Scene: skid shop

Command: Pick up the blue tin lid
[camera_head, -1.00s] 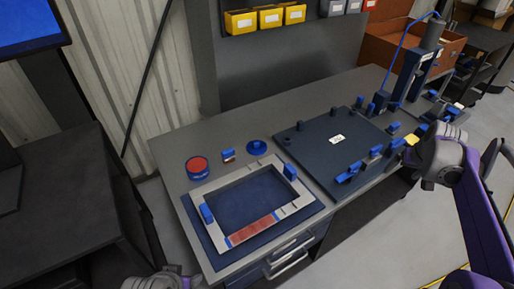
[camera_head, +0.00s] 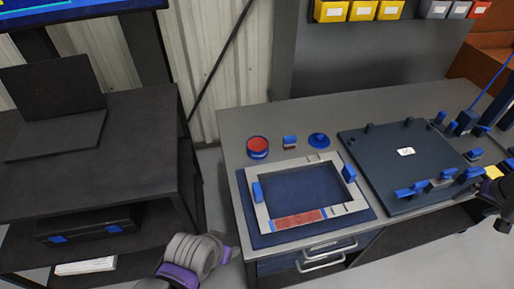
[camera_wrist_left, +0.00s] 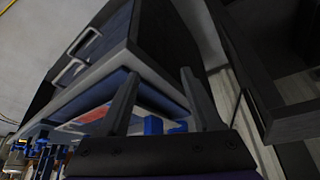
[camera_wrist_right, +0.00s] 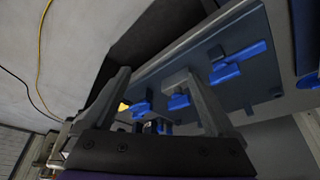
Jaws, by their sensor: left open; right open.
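The blue tin lid (camera_head: 319,140), a flat blue disc with a small raised knob, lies on the grey bench behind the light frame. A round blue tin (camera_head: 258,147) with a red top stands to its left. My left arm shows at the bottom of the head view, in front of the bench and well away from the lid. My left gripper (camera_wrist_left: 160,75) is open and empty in its wrist view. My right gripper (camera_wrist_right: 158,75) is open; its wrist shows at the right edge of the head view, far from the lid.
A light frame (camera_head: 261,211) on a blue mat sits in front of the lid. A small blue block (camera_head: 290,140) stands between tin and lid. A dark fixture plate (camera_head: 400,178) with blue clamps fills the bench's right. A dark shelf unit (camera_head: 90,130) stands left.

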